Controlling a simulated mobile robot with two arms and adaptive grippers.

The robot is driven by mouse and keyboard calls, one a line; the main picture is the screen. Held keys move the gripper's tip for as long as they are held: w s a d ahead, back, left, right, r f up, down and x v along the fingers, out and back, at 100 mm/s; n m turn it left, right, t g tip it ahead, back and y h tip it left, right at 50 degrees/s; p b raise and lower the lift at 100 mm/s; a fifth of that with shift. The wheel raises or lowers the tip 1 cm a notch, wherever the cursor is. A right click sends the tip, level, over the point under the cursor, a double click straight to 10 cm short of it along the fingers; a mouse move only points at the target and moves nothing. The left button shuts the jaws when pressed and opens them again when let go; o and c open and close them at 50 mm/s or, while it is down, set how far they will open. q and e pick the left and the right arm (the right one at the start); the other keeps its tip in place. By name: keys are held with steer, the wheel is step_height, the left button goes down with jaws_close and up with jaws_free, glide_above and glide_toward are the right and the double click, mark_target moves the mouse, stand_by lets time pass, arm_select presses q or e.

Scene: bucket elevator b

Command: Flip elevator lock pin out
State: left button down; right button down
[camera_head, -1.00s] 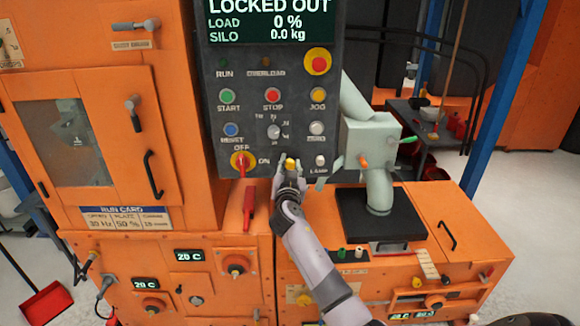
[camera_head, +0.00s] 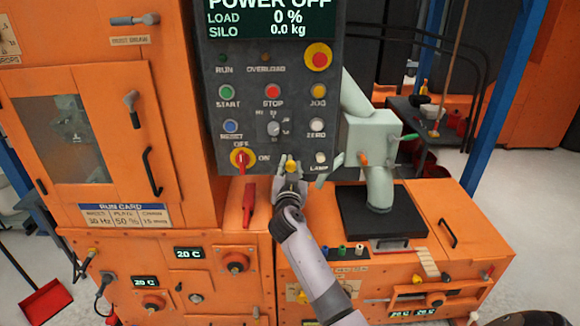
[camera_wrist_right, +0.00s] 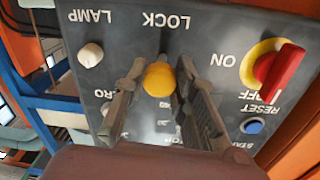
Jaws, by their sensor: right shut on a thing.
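The yellow lock pin (camera_head: 291,167) sticks out at the bottom of the dark control panel (camera_head: 212,106). It also shows in the right wrist view (camera_wrist_right: 160,79), below the word LOCK. My right gripper (camera_head: 289,164) is shut on it, with one finger on each side of the yellow head. The fingers hide part of the panel around the pin. The red power switch (camera_head: 242,160) on its yellow plate sits to the left of the pin, between OFF and ON. The panel's display (camera_head: 270,18) reads POWER OFF. My left gripper is not in view.
The white lamp button (camera_head: 320,158) is close to the right of my gripper. A pale green machine part (camera_head: 371,140) stands at the right on a black plate (camera_head: 405,217). Orange cabinets surround the panel.

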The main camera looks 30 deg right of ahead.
steer(key=shift+f, duration=0.15)
steer(key=c, duration=1.8)
jaws_free()
steer(key=o, duration=0.4)
steer(key=shift+s+a, duration=0.15)
steer(key=shift+o, duration=0.5)
steer(key=v, duration=1.1)
steer(key=shift+s+a, duration=0.25)
steer(key=shift+s, duration=0.1)
